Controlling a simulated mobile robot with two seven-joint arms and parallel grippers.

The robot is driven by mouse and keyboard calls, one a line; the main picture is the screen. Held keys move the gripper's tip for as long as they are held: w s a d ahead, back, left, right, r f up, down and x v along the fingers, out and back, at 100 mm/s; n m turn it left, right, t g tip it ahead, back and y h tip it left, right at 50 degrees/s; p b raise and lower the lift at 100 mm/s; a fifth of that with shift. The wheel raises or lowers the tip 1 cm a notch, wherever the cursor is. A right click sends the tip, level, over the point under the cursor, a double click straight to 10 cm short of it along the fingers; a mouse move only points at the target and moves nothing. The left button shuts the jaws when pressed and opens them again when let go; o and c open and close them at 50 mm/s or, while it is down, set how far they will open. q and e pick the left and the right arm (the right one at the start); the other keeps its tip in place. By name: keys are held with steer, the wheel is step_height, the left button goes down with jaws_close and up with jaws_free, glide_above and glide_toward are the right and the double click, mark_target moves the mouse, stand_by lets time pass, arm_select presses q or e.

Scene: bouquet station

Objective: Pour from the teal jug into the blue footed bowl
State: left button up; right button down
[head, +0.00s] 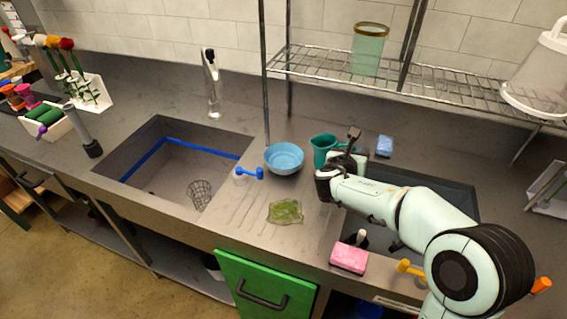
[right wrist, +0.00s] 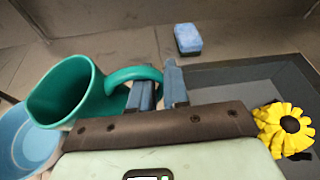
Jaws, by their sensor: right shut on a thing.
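The teal jug (head: 322,148) is just right of the blue footed bowl (head: 284,157) on the counter. The jug looks roughly upright; I cannot tell whether its base touches the counter. In the right wrist view, the jug (right wrist: 68,92) has its open mouth in view, but its contents cannot be made out. My right gripper (right wrist: 160,88) is shut on the jug's handle. The bowl (right wrist: 30,142) is partly cut off at the left edge of that view, close beside the jug. The bowl's inside looks empty in the head view. My left gripper is not in view.
A blue tap handle (head: 250,173) and a green leaf-shaped dish (head: 286,212) lie near the bowl. A sink is on each side. A blue sponge (head: 384,146) lies behind my right arm, a pink sponge (head: 349,258) in front. A wire shelf (head: 440,85) hangs above.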

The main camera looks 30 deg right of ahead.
arm_select(q)
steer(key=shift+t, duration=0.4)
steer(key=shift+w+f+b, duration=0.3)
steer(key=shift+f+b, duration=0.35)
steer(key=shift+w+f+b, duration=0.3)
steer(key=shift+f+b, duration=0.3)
steer(key=shift+b, duration=0.05)
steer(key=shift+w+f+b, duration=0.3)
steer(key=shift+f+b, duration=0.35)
arm_select(e)
steer(key=shift+s+d+f+m+t+y, duration=0.25)
steer(key=shift+s+d+f+m, duration=0.1)
steer(key=shift+f+m, duration=0.2)
steer(key=shift+s+d+f+m+t+y, duration=0.15)
steer(key=shift+s+d+f+m+y, duration=0.15)
steer(key=shift+f+m, duration=0.2)
